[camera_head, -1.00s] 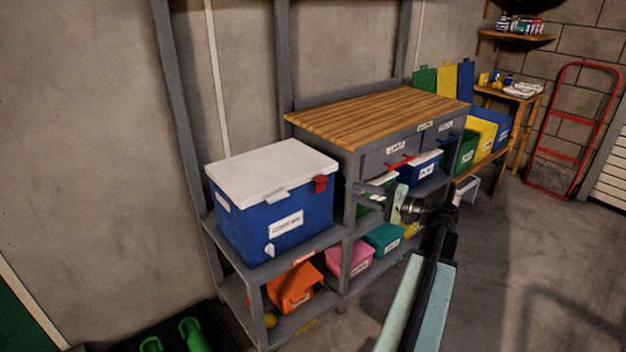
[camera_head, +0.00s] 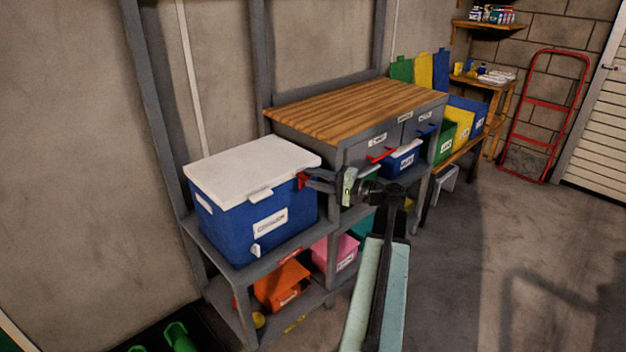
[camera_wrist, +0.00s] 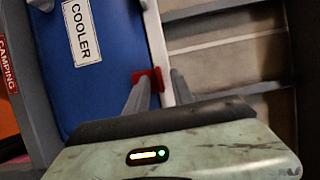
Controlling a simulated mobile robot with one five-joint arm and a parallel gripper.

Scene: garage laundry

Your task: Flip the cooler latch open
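The cooler (camera_head: 262,222) is a blue box with a white lid (camera_head: 250,168), standing on the grey shelf at left. Its lid looks shut. A red latch (camera_head: 302,181) sits near the right end of the front, just under the lid edge. My gripper (camera_head: 309,180) is right of the cooler with its fingertips at the latch. In the wrist view the fingers (camera_wrist: 163,77) are apart, and the red latch (camera_wrist: 158,79) shows around and beside the left fingertip. The left finger partly hides the latch. I cannot tell whether they touch.
The grey shelf (camera_head: 275,259) holds an orange bin (camera_head: 280,284) and a pink bin (camera_head: 346,252) below the cooler. A wooden-topped workbench (camera_head: 350,108) with drawers and red and blue handles stands right of the cooler. The floor (camera_head: 480,260) at right is clear.

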